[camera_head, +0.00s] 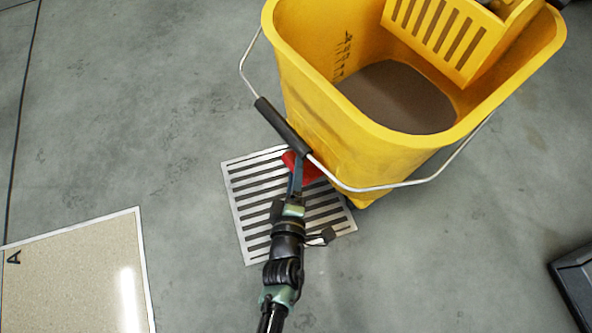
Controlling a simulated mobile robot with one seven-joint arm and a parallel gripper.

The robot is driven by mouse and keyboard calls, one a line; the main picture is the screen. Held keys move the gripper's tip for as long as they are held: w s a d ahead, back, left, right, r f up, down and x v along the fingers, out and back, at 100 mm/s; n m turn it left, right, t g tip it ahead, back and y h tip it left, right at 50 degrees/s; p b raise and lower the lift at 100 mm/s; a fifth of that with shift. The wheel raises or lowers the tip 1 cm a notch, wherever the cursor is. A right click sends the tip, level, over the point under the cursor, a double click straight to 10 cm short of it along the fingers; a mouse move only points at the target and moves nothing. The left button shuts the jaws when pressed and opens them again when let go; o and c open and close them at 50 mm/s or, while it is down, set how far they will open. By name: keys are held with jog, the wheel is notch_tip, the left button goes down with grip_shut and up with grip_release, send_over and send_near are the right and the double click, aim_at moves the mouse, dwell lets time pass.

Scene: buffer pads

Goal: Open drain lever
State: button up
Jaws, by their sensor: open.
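A yellow mop bucket (345,133) stands on the floor at the upper right with dark brown-grey water (400,97) inside. A red part (312,172), which looks like the drain lever, shows low at the bucket's front left, over the grate. My gripper (297,160) is at the red part, just under the black handle grip in this view, and partly covers it. The jaws are open. I cannot tell whether the fingers touch the red part.
A metal floor grate (240,206) lies under my gripper. The bucket's wire handle with its black grip (283,127) hangs across the front, close to my fingers. A speckled board marked A (85,280) lies at lower left. A black object (575,285) is at right.

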jog(key=shift+x, duration=0.95)
jog(key=shift+c, duration=0.2)
grip_shut()
